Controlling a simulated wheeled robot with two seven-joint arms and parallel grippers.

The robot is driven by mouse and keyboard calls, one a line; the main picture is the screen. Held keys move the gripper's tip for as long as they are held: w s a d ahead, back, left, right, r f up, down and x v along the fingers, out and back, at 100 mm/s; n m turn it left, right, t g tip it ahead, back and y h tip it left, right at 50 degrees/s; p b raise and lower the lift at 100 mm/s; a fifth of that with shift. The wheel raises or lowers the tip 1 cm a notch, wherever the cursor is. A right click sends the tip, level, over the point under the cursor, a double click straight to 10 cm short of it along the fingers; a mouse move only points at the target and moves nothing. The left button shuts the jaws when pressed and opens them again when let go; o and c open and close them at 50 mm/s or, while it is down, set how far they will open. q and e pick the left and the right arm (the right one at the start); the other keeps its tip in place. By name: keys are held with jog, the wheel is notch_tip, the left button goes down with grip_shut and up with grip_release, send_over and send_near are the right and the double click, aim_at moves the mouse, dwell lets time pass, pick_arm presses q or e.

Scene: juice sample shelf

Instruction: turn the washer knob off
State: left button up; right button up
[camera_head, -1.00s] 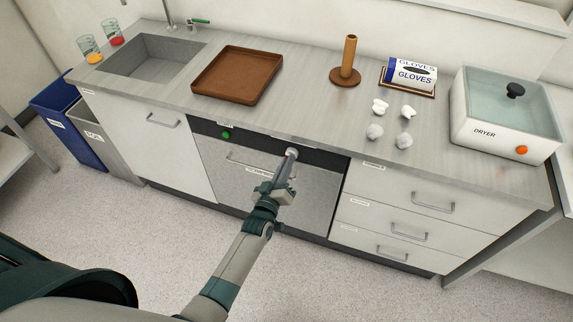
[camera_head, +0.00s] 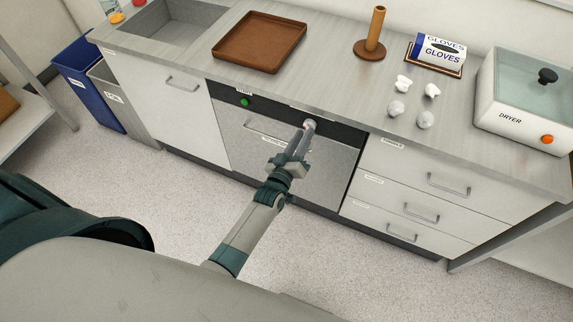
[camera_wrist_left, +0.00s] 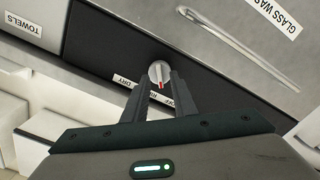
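The washer (camera_head: 236,130) is a grey front with a dark top strip, set under the counter. Its pale round knob (camera_head: 310,123) is at the strip's right end. In the left wrist view the knob (camera_wrist_left: 159,70) shows a red mark pointing down towards my fingers, near printed labels including DRY and OFF, partly covered by the fingers. My left gripper (camera_head: 305,134) is at the knob. In the wrist view its two dark fingers (camera_wrist_left: 161,84) are apart, with tips at the knob's near side; I cannot tell whether they touch it. My right gripper is not in view.
A green light (camera_head: 244,102) is on the strip's left. Drawers (camera_head: 410,195) stand to the right. The counter above holds a brown tray (camera_head: 260,42) and a dryer (camera_head: 520,110).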

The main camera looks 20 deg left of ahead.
pick_arm(q)
jog(key=s+b, duration=0.3)
jog(key=s, duration=1.3)
jog(key=shift+s+a+b, duration=0.25)
jog(key=shift+s+b, duration=0.05)
jog(key=shift+s, duration=0.05)
jog(key=s+d+f+m+g, duration=0.1)
jog(key=s+f+m+g, duration=0.45)
jog(key=f, duration=1.05)
jog(key=s+f+n+g, duration=0.1)
jog(key=s+f+g, duration=0.2)
jog(key=s+f, duration=0.9)
jog(key=s+a+f+m+g, duration=0.2)
jog(key=s+a+f+g, duration=0.1)
jog(key=s+f, duration=0.7)
jog(key=s+a+f+m+g, duration=0.2)
jog(key=s+a+f+g, duration=0.2)
jog(key=s+f, duration=0.6)
jog(key=s+g, duration=0.1)
jog(key=s, duration=0.2)
jog(key=shift+s+f+m+y, duration=0.3)
jog(key=shift+f+m, duration=0.05)
jog(key=shift+w+d+g, duration=0.1)
jog(key=shift+d+g, duration=0.05)
jog(key=shift+g, duration=0.1)
